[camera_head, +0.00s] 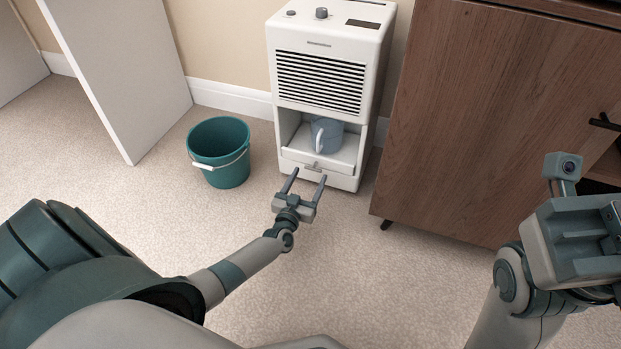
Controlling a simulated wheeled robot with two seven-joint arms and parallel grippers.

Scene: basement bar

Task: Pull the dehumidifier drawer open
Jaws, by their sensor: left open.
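The white dehumidifier (319,119) stands upright against the wall, with a dark slatted grille above an open bay. Its low drawer (345,168) sits at the bottom of this bay, with a small grey handle (311,164) on the front. The drawer front looks about flush with the housing. A blue-grey jug (327,135) stands inside the bay. My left gripper (307,174) is open, its two fingers pointing at the drawer front just below the handle. I see nothing between the fingers; whether they touch the front is unclear. My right gripper (585,235) is at the right edge, its fingers not clear.
A teal bucket (219,152) with a white handle stands on the carpet left of the dehumidifier. A brown wooden cabinet (480,110) stands close on the right, with a black handle (605,122). A white panel (125,65) stands at the left.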

